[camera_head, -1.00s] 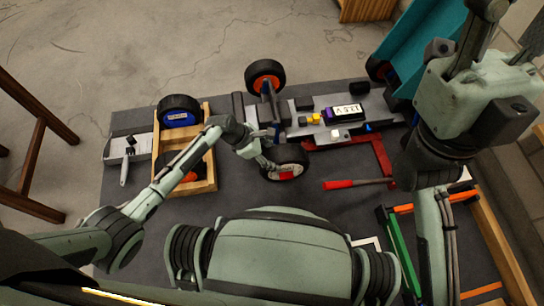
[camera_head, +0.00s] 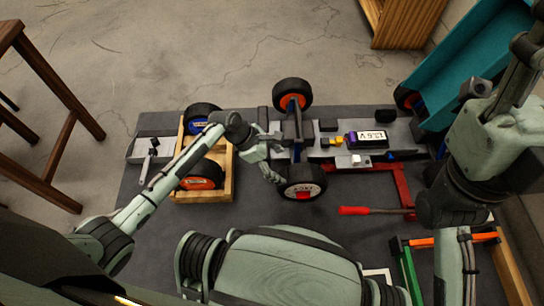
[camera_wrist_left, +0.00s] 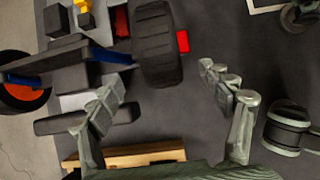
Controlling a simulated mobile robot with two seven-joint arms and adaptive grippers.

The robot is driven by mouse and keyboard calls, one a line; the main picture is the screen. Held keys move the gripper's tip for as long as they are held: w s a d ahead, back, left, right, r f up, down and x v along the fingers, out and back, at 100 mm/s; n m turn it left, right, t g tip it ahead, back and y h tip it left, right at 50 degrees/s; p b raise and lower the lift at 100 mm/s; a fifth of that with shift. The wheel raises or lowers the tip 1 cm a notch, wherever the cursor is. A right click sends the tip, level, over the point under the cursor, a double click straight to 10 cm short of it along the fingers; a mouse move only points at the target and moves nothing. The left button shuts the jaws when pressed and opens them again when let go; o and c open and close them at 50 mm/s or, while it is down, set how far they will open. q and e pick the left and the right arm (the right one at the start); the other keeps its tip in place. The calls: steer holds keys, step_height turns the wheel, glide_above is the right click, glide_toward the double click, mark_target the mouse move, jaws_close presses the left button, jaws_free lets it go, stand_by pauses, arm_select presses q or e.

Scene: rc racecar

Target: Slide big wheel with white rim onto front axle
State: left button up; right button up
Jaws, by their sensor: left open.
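The big wheel with white rim (camera_head: 303,183) stands upright at the near side of the car's front end, in line with the front axle (camera_head: 296,140). In the left wrist view the wheel (camera_wrist_left: 157,45) sits at the end of the blue axle part (camera_wrist_left: 92,54); how deep it is seated is hidden. A red piece (camera_wrist_left: 183,41) shows at its outer face. My left gripper (camera_head: 276,160) is just left of the wheel. In the wrist view its fingers (camera_wrist_left: 168,105) are spread wide and empty, apart from the wheel. My right arm is at the right; its gripper is out of view.
The wooden box (camera_head: 232,178) at left holds a blue-rimmed wheel (camera_head: 199,126) and an orange-rimmed wheel (camera_head: 203,176). An orange-rimmed wheel (camera_head: 292,95) is on the car's far side. A red-handled tool (camera_head: 365,211) lies right of the near wheel. Bare mat lies below the wheel.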

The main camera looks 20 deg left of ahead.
arm_select(q)
steer(key=shift+v, duration=2.2)
